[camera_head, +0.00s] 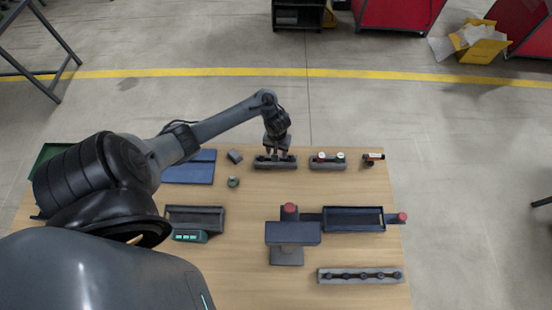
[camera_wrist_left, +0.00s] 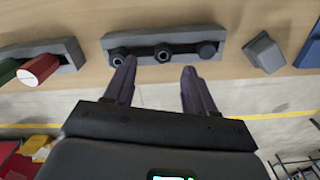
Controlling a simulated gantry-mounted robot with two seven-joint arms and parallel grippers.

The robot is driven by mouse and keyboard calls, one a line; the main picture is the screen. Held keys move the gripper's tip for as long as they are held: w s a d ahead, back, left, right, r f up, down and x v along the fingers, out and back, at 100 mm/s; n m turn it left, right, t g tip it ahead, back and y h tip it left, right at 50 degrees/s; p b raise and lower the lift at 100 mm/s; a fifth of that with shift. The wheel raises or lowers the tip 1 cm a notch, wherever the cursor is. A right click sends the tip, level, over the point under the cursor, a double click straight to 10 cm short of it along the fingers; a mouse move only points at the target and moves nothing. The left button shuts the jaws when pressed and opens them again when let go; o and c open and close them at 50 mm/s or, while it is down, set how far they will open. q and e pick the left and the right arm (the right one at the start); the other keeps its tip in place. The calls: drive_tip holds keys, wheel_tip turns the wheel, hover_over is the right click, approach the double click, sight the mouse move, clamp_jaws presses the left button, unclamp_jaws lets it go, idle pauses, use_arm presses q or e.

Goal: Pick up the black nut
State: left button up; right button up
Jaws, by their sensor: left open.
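My left gripper (camera_head: 277,151) is open and points down over a grey holder (camera_head: 260,165) at the far edge of the table. In the left wrist view, the open fingers (camera_wrist_left: 159,66) are empty beside the same holder (camera_wrist_left: 185,38). The holder carries a row of three dark pieces. The left piece (camera_wrist_left: 118,59) and the middle black nut (camera_wrist_left: 163,53) show ring-like tops; the right piece (camera_wrist_left: 207,50) looks solid. One fingertip is close to the left piece; contact cannot be told. My right gripper is out of view.
A second holder (camera_head: 328,166) with red and green parts stands just right. A grey block (camera_head: 235,156), a green piece (camera_head: 233,182) and a blue tray (camera_head: 190,170) lie left. A dark stand (camera_head: 292,234) and a blue bin (camera_head: 353,219) are nearer.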

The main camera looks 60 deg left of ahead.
use_arm(q)
drive_tip(key=f, duration=0.2)
drive_tip(key=f+b, duration=0.1)
drive_tip(key=shift+s+d+f, duration=0.1)
drive_tip(key=shift+s+f, duration=0.25)
drive_tip(key=shift+s, duration=0.05)
drive_tip(key=shift+f, duration=0.55)
clamp_jaws()
drive_tip(key=shift+r, duration=0.2)
